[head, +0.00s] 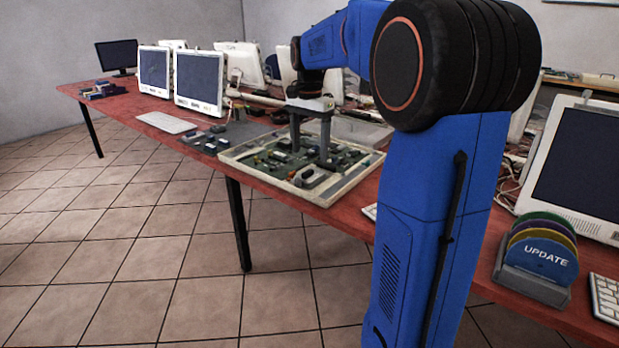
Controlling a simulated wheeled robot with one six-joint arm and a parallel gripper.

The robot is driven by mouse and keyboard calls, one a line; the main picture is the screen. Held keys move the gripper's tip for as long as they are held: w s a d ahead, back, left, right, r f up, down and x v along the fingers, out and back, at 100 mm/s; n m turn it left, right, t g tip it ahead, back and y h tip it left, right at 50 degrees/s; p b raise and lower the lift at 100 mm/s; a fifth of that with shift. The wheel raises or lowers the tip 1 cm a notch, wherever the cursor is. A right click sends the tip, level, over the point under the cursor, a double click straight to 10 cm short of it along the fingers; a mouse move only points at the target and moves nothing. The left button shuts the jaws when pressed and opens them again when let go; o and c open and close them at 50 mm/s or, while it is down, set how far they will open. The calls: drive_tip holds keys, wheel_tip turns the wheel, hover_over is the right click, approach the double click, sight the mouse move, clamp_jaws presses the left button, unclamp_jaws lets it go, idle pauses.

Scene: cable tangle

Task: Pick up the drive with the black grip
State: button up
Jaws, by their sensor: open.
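My gripper (310,157) points down over an open, pale-rimmed tray (325,200) on the red table. Its two grey fingers are apart, and I see nothing held between them. The tray holds green circuit boards (276,160) and several small grey and dark pieces. One small grey piece (304,175) lies near the tray's front, just below the fingers in the picture. I cannot make out which piece is the drive with the black grip; the pieces are too small, and the fingers cover part of the tray. Whether the fingertips touch anything is unclear.
A dark mat (243,131) with small pieces lies left of the tray. White monitors (200,80) and cables stand behind. A keyboard (166,122) lies further left. A disc holder (532,284) stands at the right. My blue arm hides the table right of the tray.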

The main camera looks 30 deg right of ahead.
sight(310, 170)
drive_tip(key=shift+f, duration=3.55)
drive_tip(key=shift+c, duration=0.6)
drive_tip(key=c, duration=1.1)
drive_tip(key=shift+o, duration=0.2)
